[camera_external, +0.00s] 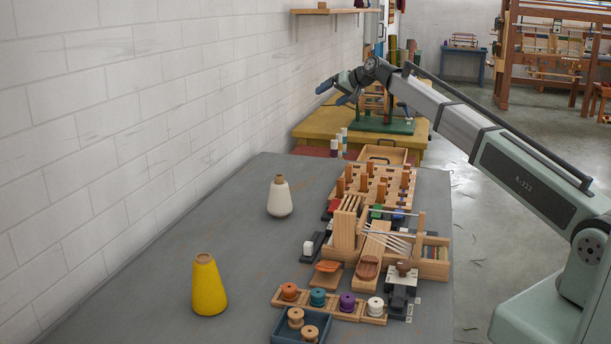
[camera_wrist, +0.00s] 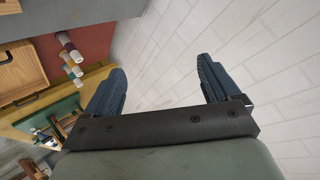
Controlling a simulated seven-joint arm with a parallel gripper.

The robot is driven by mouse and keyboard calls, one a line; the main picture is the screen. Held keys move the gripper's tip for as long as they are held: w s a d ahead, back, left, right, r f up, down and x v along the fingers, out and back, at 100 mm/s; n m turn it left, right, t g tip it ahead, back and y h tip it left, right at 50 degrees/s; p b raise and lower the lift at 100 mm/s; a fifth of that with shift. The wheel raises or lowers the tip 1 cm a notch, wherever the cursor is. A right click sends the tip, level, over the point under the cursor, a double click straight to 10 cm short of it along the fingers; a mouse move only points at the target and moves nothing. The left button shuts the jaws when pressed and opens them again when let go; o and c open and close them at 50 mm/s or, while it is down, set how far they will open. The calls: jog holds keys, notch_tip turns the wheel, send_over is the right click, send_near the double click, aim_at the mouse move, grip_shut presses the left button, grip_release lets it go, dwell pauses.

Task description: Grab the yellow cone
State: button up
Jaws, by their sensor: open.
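The yellow cone (camera_external: 209,287) stands upright on the grey table at the front left, near the white wall; its tip is brownish. It does not show in the wrist view. My gripper (camera_external: 334,93) is high above the far end of the table, well behind the cone and up to its right. In the wrist view my gripper (camera_wrist: 162,88) has its two blue fingers spread wide with nothing between them, and the white brick wall lies beyond them.
A white cone (camera_external: 279,199) stands farther back on the grey table (camera_external: 150,290). Wooden racks, a peg board (camera_external: 375,188) and a spool tray (camera_external: 318,306) fill the right side. The table between the two cones is clear. The wall (camera_external: 90,130) runs along the left.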

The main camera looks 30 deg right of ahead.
jog(key=s+a+f+n+g, duration=0.2)
jog(key=s+a+n, duration=0.1)
jog(key=a, duration=0.7)
jog(key=s+a+f+n+g, duration=0.1)
jog(key=s+a+n, duration=0.15)
jog(key=a, duration=0.75)
jog(key=n+g+h, duration=0.5)
jog(key=n+g, duration=0.3)
jog(key=n, duration=0.6)
send_over(203, 256)
notch_tip(203, 256, down, 6)
jog(key=f, duration=0.7)
jog(key=shift+s+d, duration=0.25)
jog(key=shift+w+a+f, duration=0.1)
jog(key=shift+a+f, duration=0.05)
jog(key=shift+f, duration=1.2)
jog(key=shift+w+a+f, duration=0.1)
jog(key=shift+f, duration=1.25)
jog(key=c, duration=1.6)
